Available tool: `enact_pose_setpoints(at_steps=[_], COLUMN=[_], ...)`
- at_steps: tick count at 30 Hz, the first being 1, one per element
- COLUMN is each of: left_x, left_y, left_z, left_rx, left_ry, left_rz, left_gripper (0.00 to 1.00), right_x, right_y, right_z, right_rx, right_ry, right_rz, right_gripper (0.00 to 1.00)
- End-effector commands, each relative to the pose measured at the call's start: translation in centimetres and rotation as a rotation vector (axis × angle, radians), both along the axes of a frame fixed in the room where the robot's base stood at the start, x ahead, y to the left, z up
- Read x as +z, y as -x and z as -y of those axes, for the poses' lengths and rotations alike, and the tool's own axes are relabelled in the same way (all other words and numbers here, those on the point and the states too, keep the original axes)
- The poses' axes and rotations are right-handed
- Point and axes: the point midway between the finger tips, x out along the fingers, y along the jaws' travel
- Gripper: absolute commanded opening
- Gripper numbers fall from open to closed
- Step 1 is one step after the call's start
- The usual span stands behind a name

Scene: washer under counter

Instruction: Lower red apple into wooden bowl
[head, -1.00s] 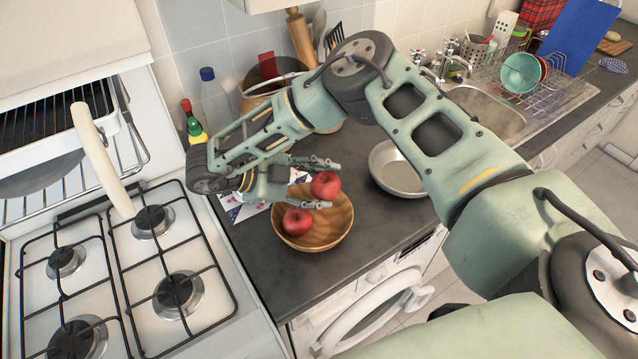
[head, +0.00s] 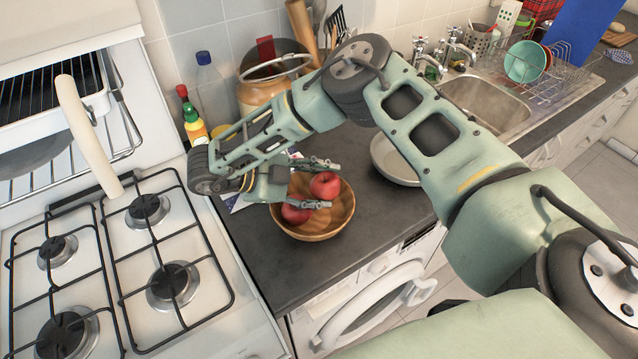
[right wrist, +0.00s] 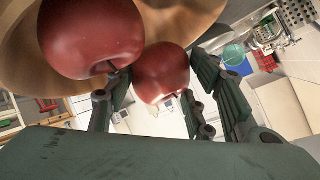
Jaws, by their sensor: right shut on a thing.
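The wooden bowl (head: 318,232) stands on the dark counter between the stove and the metal pan. One red apple (head: 295,214) lies in the bowl at its left, partly hidden by my gripper; in the right wrist view it is the large apple (right wrist: 92,38). My right gripper (head: 325,184) reaches in from the left over the bowl and is shut on the other red apple (head: 325,183). The held apple (right wrist: 161,75) shows between the fingers in the right wrist view, beside the first apple. I cannot tell whether it touches the bowl. My left gripper is not in view.
A metal pan (head: 386,171) stands right of the bowl. A stove (head: 200,318) is at the left. Bottles (head: 194,122) and a utensil jar (head: 262,92) stand behind. The sink (head: 487,104) and dish rack are at the back right.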

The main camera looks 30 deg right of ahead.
Motion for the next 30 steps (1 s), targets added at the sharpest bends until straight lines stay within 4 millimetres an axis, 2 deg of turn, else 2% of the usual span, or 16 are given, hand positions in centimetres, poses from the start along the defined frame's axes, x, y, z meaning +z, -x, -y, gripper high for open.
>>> enact_pose_setpoints(at_steps=[13,30], left_x=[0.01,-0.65], left_y=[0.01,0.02], left_z=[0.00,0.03], left_rx=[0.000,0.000], left_ry=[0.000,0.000], left_rz=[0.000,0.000], left_gripper=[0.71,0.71], right_x=[0.05,-0.80], right_y=[-0.03,-0.03], right_z=[0.00,0.00], right_rx=[0.000,0.000], right_ry=[0.001,0.001], right_rz=[0.001,0.001], right_gripper=[0.19,0.19])
